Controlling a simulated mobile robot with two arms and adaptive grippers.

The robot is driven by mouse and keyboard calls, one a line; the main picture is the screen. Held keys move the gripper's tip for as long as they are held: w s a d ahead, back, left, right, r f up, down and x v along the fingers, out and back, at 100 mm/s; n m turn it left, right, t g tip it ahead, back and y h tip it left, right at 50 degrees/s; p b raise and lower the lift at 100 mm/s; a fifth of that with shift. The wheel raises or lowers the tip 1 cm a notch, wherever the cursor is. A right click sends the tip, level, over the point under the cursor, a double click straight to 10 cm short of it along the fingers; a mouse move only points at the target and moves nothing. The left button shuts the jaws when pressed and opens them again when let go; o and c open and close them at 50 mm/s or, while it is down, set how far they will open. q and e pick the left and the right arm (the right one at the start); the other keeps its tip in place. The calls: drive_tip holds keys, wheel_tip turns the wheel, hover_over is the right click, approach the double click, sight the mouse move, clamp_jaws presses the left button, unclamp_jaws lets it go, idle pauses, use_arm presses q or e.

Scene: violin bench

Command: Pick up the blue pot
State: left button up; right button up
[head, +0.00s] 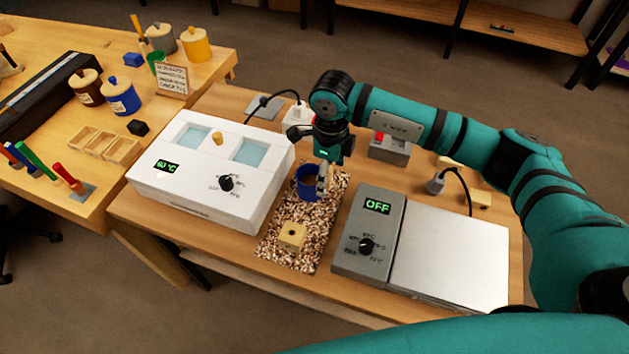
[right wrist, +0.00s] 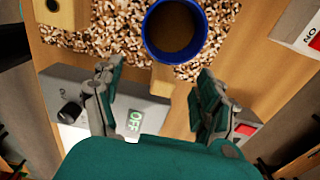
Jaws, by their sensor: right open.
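An open blue pot (head: 304,189) with brown contents stands upright on a speckled mat (head: 270,246) between two appliances. Its round blue rim (right wrist: 148,40) also shows in the right wrist view, at the top and just beyond the fingertips. My right gripper (head: 323,180) is by the pot's right side and hides part of it in the head view. In the right wrist view its two fingers (right wrist: 158,75) are spread apart, with nothing held between them. My left gripper is not in view.
A white heating unit (head: 190,200) stands left of the mat, and a grey hotplate unit (head: 450,262) marked OFF stands right of it. A wooden block (head: 292,237) lies on the mat's front part. A grey box with a red switch (head: 389,149) stands behind.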

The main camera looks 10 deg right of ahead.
sight(314, 179)
drive_tip(key=shift+w+f+p, duration=0.2)
drive_tip(key=shift+f+p, duration=0.4)
drive_tip(key=shift+f, duration=1.75)
clamp_jaws()
